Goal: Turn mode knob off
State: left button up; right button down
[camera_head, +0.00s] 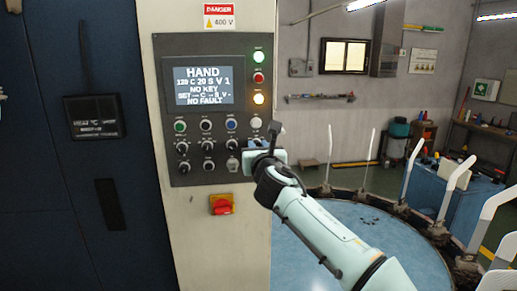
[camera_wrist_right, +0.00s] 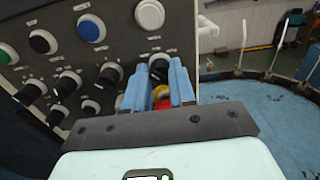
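The grey control panel (camera_head: 208,140) has rows of knobs and buttons below a display reading "HAND". My right gripper (camera_head: 262,156) is at the panel's lower right corner and hides part of it. In the right wrist view, the two blue fingers of my right gripper (camera_wrist_right: 160,82) stand a narrow gap apart, one on each side of a black knob (camera_wrist_right: 158,68). Whether they press on it is unclear. The knob labels are too small to read, so I cannot tell which is the mode knob.
A red switch on a yellow plate (camera_head: 221,204) is below the panel. Other knobs (camera_wrist_right: 110,73) sit close to the left finger. A round blue table (camera_head: 370,240) with upright white forms (camera_head: 411,170) stands to the right.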

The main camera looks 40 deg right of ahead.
pick_arm(q)
jog(key=shift+f, duration=0.1)
jog(key=shift+s+f+b, duration=0.95)
jog(key=shift+s+f, duration=0.15)
jog(key=shift+f, duration=0.05)
pick_arm(e)
jog(key=shift+m, duration=4.3)
jog(key=shift+d, duration=0.1)
jog(key=c, duration=0.9)
grip_release()
pick_arm(q)
jog(key=shift+f, duration=0.1)
pick_arm(e)
jog(key=shift+s, duration=0.1)
